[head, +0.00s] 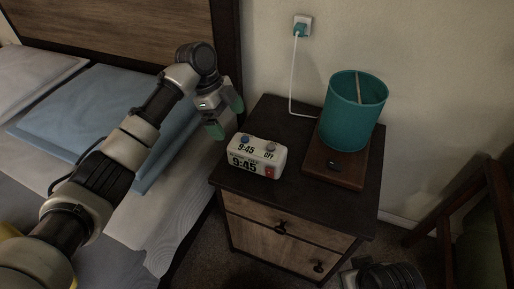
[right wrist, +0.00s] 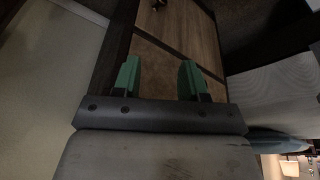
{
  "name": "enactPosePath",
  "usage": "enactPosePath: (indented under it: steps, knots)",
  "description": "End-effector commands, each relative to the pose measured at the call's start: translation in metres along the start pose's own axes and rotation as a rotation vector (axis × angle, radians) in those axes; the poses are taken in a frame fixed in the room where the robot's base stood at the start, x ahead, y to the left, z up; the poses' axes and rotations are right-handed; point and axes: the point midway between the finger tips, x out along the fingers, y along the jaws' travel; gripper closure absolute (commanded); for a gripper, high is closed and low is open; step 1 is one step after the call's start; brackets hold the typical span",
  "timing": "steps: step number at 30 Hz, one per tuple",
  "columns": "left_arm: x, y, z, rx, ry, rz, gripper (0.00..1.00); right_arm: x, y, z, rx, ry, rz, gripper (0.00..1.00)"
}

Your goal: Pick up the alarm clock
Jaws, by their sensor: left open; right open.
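The alarm clock (head: 257,157) is a white block with dark 9:45 digits, small buttons on top and a red patch on its front. It sits near the left front corner of the dark nightstand (head: 240,187). My left gripper (head: 227,119) has green fingertips and is open and empty. In the head view it appears just behind and to the left of the clock, apart from it. My right gripper (right wrist: 158,80) is open and empty in the right wrist view, with wooden drawer fronts beyond its green fingers. The clock does not show in that view.
A teal lamp (head: 352,112) on a brown wooden base stands right of the clock. Its white cord runs to a wall outlet (head: 302,26). The bed with a blue pillow (head: 95,112) lies left of the nightstand. A wooden chair-like frame stands at right.

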Motion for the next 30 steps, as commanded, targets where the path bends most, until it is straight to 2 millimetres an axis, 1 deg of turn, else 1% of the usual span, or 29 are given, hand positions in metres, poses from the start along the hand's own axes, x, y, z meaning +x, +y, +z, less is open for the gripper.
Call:
enactPosePath:
  steps: [1,6,11,14,16,18,21,25,30]
  knots:
    - [0.011,0.001,0.000,0.000,0.001,0.004,0.00,0.003,0.000,0.002,0.000,-0.004,-0.001,0.57]
    - [0.038,0.001,0.000,0.000,0.001,0.002,0.00,0.010,-0.002,0.010,0.000,-0.019,-0.003,0.57]
    - [0.053,0.001,-0.001,0.000,0.000,0.001,0.00,0.013,-0.002,0.011,0.000,-0.018,-0.003,0.57]
    - [0.068,0.003,-0.001,0.000,0.001,0.001,0.00,0.018,-0.002,0.011,0.000,-0.011,-0.003,0.57]
    - [0.075,0.004,-0.002,0.000,0.001,0.001,0.00,0.020,-0.004,-0.006,-0.001,0.081,-0.007,0.57]
    - [0.083,0.005,-0.002,-0.001,0.001,0.001,0.00,0.021,-0.005,-0.018,-0.003,0.149,-0.011,0.57]
    - [0.093,0.005,-0.002,-0.001,0.001,0.000,0.00,0.021,-0.007,-0.030,-0.006,0.220,-0.014,0.57]
    - [0.098,0.005,-0.003,-0.001,0.000,0.000,0.00,0.021,-0.008,-0.037,-0.008,0.264,-0.016,0.57]
    - [0.098,0.004,-0.003,-0.001,-0.001,-0.001,0.00,0.020,-0.008,-0.038,-0.008,0.268,-0.016,0.57]
